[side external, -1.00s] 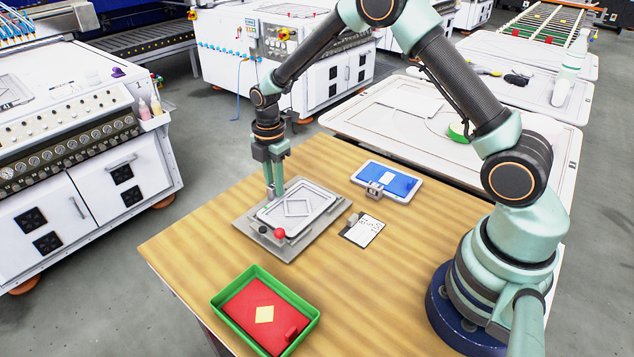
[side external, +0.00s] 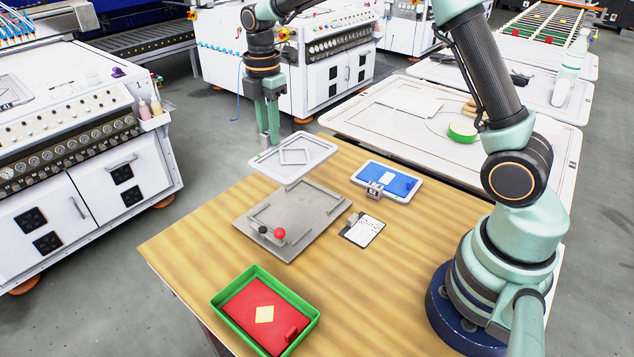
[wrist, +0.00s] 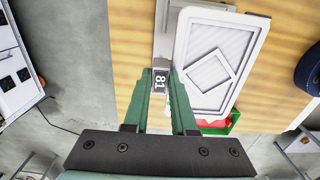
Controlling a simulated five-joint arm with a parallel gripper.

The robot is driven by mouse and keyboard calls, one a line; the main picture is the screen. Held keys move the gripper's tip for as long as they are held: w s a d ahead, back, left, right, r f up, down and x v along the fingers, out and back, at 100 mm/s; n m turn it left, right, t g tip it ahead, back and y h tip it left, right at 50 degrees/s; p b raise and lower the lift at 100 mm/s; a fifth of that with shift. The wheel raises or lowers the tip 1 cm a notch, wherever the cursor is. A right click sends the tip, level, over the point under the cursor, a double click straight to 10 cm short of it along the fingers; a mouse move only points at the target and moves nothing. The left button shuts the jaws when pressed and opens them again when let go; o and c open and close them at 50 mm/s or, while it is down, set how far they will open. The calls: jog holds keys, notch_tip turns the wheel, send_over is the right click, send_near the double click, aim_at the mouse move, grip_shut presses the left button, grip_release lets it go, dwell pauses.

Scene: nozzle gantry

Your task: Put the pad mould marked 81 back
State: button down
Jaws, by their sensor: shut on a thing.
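The pad mould marked 81 is a white, rounded plate (side external: 290,172) with a raised diamond outline. It hangs level above the grey fixture plate (side external: 318,205), clear of it, in the side external view. My gripper (side external: 269,138) is shut on the mould's grip tab at its far left end. In the wrist view the number 81 shows on the tab (wrist: 160,80) between my fingers, and the white plate (wrist: 203,99) extends to the right. The fixture has a red ball knob (side external: 279,233) and a black knob.
A blue mould in a white tray (side external: 388,182) lies at the table's back right. A green tray (side external: 217,302) with a red mould (side external: 258,299) stands at the front. A written card (side external: 366,231) lies beside the fixture. Bare wood (side external: 370,290) is free at right front.

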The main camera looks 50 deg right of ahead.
notch_tip(320, 180, up, 6)
jog(key=shift+f, duration=0.2)
jog(key=shift+d+r, duration=0.15)
jog(key=shift+d, duration=0.05)
jog(key=s+d+m, duration=0.3)
jog(key=d+m, duration=2.3)
jog(key=m, duration=0.1)
jog(key=f, duration=2)
jog(key=shift+w+f, duration=0.25)
jog(key=shift+f, duration=0.1)
jog(key=c, duration=0.7)
grip_release()
